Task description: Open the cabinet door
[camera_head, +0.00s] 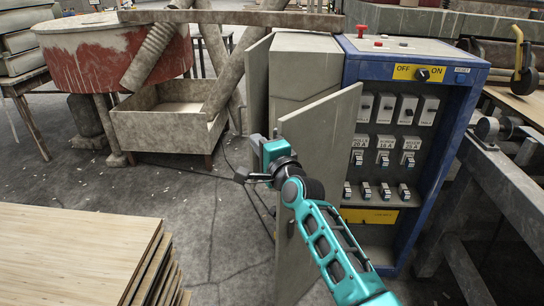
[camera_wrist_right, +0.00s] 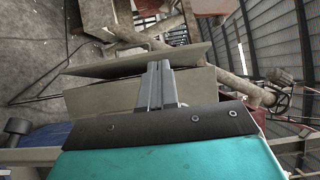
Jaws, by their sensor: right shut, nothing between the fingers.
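The cabinet (camera_head: 465,78) is a blue-framed electrical box with an OFF/ON switch, standing right of centre in the head view. Its grey door (camera_head: 318,125) stands wide open, swung out to the left, so the rows of breakers (camera_head: 385,150) inside show. My right gripper (camera_head: 258,143) is at the door's outer left edge, with my teal arm crossing in front of the door. In the right wrist view, the closed fingers (camera_wrist_right: 160,68) lie across grey panels (camera_wrist_right: 140,63), with nothing held. I cannot tell whether they touch the door. My left gripper is out of view.
A veneer stack (camera_head: 75,250) fills the lower left. A red-and-white vat (camera_head: 110,50) and a grey bin (camera_head: 165,130) stand behind at left. A metal frame (camera_head: 500,190) stands close at right. The floor (camera_head: 215,225) between stack and door is mostly clear.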

